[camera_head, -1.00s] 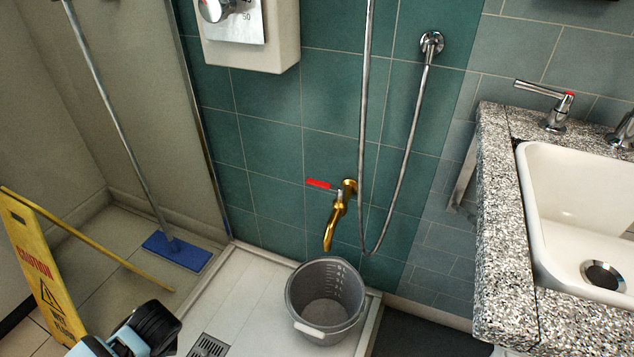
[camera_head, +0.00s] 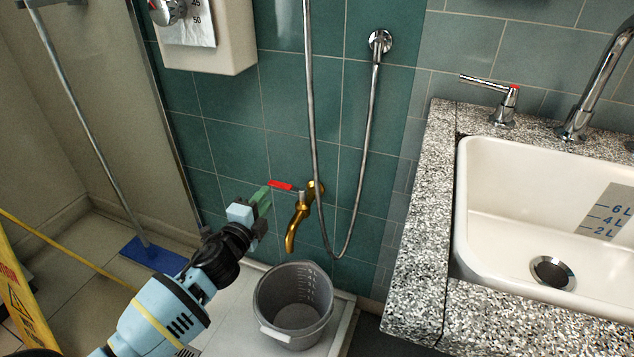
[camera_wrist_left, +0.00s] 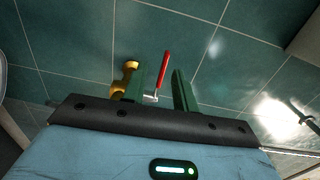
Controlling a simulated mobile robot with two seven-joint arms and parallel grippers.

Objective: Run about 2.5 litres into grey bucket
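The grey bucket (camera_head: 268,318) stands upright on the white shower tray under a brass tap (camera_head: 299,222) on the green tiled wall. Its inside shows marks and no water that I can make out. The tap's red lever (camera_head: 281,185) points left in the head view. My left gripper (camera_head: 264,198) is close to the lever's left end. In the left wrist view the gripper's green fingers (camera_wrist_left: 158,88) are apart, with the red lever (camera_wrist_left: 163,70) showing between them and the brass tap (camera_wrist_left: 126,75) to the left. I cannot tell whether they touch the lever. My right gripper is not in view.
A shower hose (camera_head: 375,120) hangs in a loop just right of the tap. A speckled counter (camera_head: 418,240) with a white sink (camera_head: 500,215) stands at the right. A blue mop (camera_head: 150,256) and a yellow caution sign (camera_head: 22,310) are at the left.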

